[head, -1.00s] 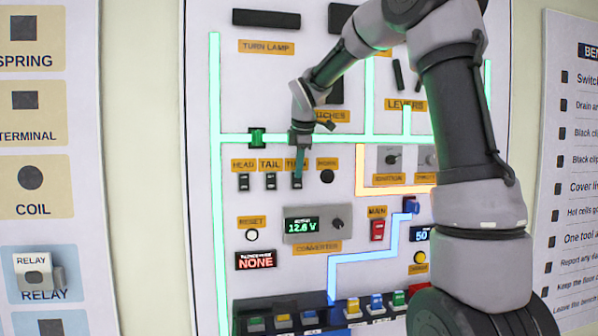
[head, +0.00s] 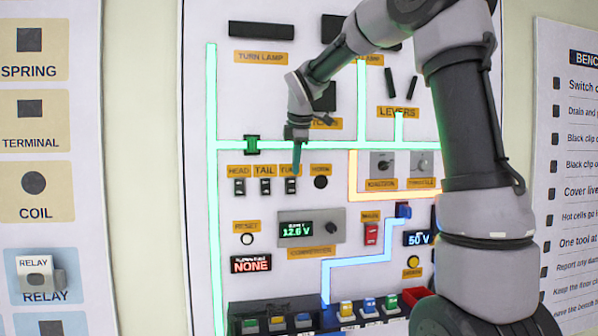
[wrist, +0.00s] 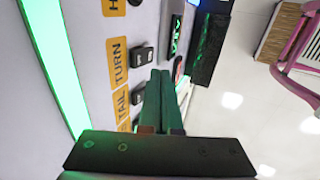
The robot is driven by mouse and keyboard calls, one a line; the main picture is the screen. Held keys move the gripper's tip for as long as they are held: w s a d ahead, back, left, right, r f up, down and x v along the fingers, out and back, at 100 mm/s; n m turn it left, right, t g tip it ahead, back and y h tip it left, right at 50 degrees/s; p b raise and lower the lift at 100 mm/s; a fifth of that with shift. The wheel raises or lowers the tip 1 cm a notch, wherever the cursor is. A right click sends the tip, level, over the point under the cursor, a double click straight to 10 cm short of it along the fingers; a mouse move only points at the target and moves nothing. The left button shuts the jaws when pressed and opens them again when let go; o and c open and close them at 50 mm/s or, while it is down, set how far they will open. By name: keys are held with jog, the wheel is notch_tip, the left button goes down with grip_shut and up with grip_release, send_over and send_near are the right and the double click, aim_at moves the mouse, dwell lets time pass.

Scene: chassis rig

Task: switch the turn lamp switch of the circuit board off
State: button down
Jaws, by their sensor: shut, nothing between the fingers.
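The circuit board's turn switch (head: 291,186), a small black rocker under the "TURN" label (head: 287,171), is the third in the row. It also shows in the wrist view (wrist: 143,55), beside its label. I cannot tell which way the rocker is set. My gripper (head: 297,170) is shut and empty, pointing down in front of the label and partly covering it. Its tips are just above and slightly right of the turn switch in the head view. In the wrist view the closed fingers (wrist: 164,78) stand off the panel. The turn lamp bar (head: 261,30) looks dark.
Head switch (head: 239,187) and tail switch (head: 265,187) sit to the left, and the round horn button (head: 320,182) to the right. A converter box (head: 311,229) and red main switch (head: 371,233) are below. A ledge with coloured blocks (head: 346,310) juts out at the bottom.

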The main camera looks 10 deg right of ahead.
notch_tip(320, 180, up, 8)
jog(key=shift+s+r, duration=0.25)
jog(key=shift+s, duration=0.2)
jog(key=s+d+f+m, duration=0.2)
jog(key=s+f+m, duration=0.2)
jog(key=s+m, duration=0.3)
jog(key=s+d+f+m+t+y, duration=0.1)
jog(key=s+d+f+m, duration=0.2)
jog(key=s+m, duration=0.4)
jog(key=s+d+f+m+t+y, duration=0.1)
jog(key=s+f+m, duration=0.5)
jog(key=s, duration=0.8)
jog(key=shift+s+d+m, duration=0.25)
jog(key=shift+d+m, duration=0.55)
jog(key=shift+m, duration=0.2)
